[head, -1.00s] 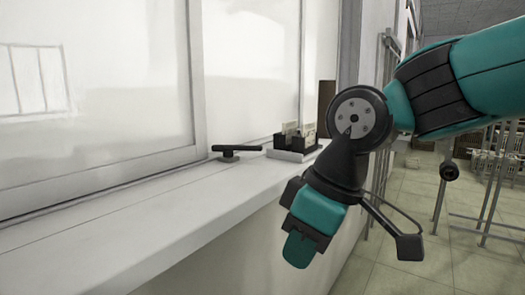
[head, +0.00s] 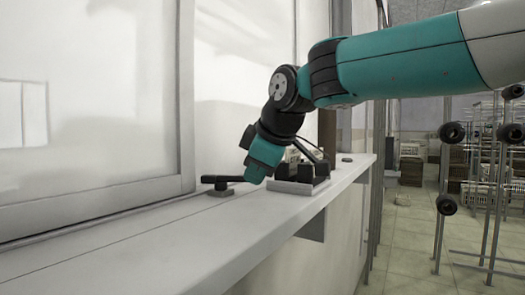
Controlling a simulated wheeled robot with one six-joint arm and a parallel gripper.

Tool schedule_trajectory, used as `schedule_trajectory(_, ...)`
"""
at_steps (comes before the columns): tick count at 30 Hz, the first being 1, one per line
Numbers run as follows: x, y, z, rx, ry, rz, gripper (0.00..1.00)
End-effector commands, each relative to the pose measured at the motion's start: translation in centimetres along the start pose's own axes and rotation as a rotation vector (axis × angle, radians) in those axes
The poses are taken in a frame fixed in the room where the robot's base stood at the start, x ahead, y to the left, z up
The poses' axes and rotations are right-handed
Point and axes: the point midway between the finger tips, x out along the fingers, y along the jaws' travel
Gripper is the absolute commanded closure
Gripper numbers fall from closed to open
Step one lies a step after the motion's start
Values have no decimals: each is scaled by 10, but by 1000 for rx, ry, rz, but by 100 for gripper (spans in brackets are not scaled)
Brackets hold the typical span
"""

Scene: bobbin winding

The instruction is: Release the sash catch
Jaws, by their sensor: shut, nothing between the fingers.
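The sash catch is a small black lever on a dark base (head: 220,184), set on the white sill beside the foot of the window frame. Its handle lies roughly level, pointing left and right. My gripper (head: 254,177) is at the right end of the handle, pointing down, with its teal fingertips shut and nothing seen between them. I cannot tell whether the fingertips touch the handle. The window sash (head: 90,205) stands to the left of the catch, with pale panes.
A black card holder on a light grey base (head: 298,188) sits on the sill just right of my gripper. The white sill (head: 150,245) is clear toward the viewer. A small dark item (head: 346,159) lies farther along it. Metal racks with black rollers (head: 450,133) stand at the right.

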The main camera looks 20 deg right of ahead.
Motion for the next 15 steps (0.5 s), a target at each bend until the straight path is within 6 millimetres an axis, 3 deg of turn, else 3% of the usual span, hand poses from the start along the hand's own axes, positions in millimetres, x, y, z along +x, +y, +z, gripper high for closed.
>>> schedule_trajectory(3, 19, 5, -1, 1, -2, -1, 100)
schedule_trajectory(9, 30, 28, -2, 1, 0, -1, 100)
schedule_trajectory(15, 36, 34, -2, -2, 2, -1, 100)
